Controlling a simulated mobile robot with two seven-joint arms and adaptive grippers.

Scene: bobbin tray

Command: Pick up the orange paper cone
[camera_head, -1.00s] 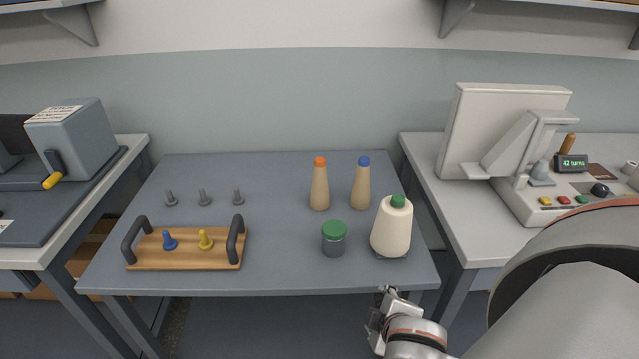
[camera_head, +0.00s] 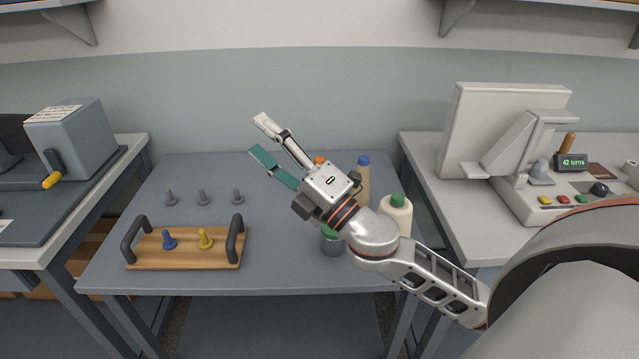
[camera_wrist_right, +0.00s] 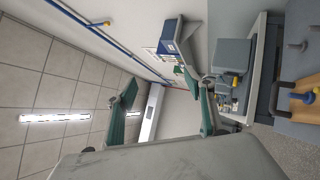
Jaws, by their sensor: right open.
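The orange-tipped paper cone (camera_head: 319,160) stands on the grey table. Only its orange top shows in the head view; my right arm hides its tan body. My right gripper (camera_head: 260,137) is open and empty, raised in front of the table, with its fingers pointing up and left, away from the cone. The gripper's spread fingers also show in the right wrist view (camera_wrist_right: 157,80), with nothing between them. The cone is not in that wrist view. My left gripper is not in view.
A blue-tipped cone (camera_head: 363,172) stands right of the orange one. A cream thread cone (camera_head: 397,211) and a green-lidded jar (camera_head: 332,243) are partly behind my arm. A wooden tray (camera_head: 185,258) with dark handles holds blue and yellow pegs at left. Grey pegs (camera_head: 203,197) stand behind it.

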